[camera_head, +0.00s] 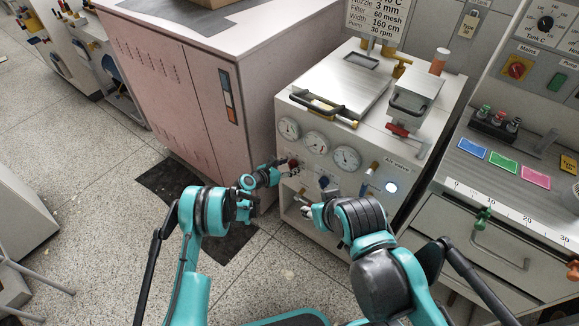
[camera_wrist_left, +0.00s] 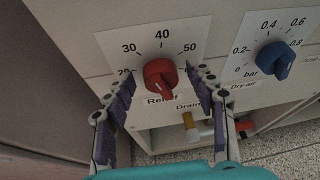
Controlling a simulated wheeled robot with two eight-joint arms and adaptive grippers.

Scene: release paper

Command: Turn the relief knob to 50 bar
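The red relief knob (camera_wrist_left: 160,75) sits on a white dial plate (camera_wrist_left: 142,37) marked 30, 40 and 50, with a partly hidden number at lower left. Its narrow grip runs roughly up and down in the left wrist view; I cannot tell which number it indicates. My left gripper (camera_wrist_left: 158,83) is open, with one finger on each side of the knob and visible gaps between. In the head view, my left gripper (camera_head: 277,169) is at the cabinet front by the knob, small and partly unclear. My right gripper (camera_head: 306,205) is lower and to the right, its opening unclear.
A blue dry air knob (camera_wrist_left: 275,60) sits right of the relief knob. Below are a drain valve with a yellow and white fitting (camera_wrist_left: 190,127) and a red part (camera_wrist_left: 244,126). Several gauges (camera_head: 317,142) line the cabinet above. A pink cabinet (camera_head: 185,85) stands close on the left.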

